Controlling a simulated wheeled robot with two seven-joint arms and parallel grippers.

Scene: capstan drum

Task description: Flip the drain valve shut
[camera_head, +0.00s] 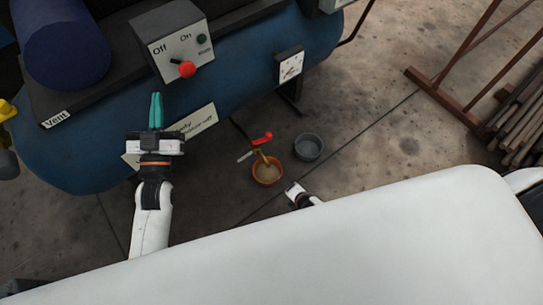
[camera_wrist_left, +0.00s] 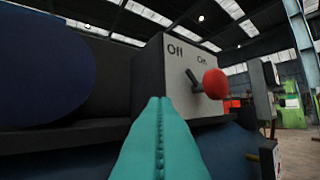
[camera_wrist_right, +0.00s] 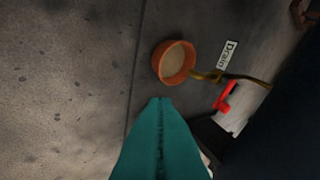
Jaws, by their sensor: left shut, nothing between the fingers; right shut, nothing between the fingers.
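The drain valve has a red handle (camera_head: 262,138) on a brass pipe (camera_head: 263,156) low under the blue tank, above an orange bowl (camera_head: 267,174). In the right wrist view the red handle (camera_wrist_right: 226,98) lies right of the bowl (camera_wrist_right: 173,62), beside a "Drain" label (camera_wrist_right: 228,55). My right gripper (camera_wrist_right: 159,104) is shut and empty, apart from the handle. In the head view my white body hides most of the right arm. My left gripper (camera_head: 156,96) is shut and empty in front of the tank, below the switch box.
The switch box (camera_head: 172,46) has a red-tipped On/Off lever (camera_head: 186,69), also close ahead in the left wrist view (camera_wrist_left: 215,84).

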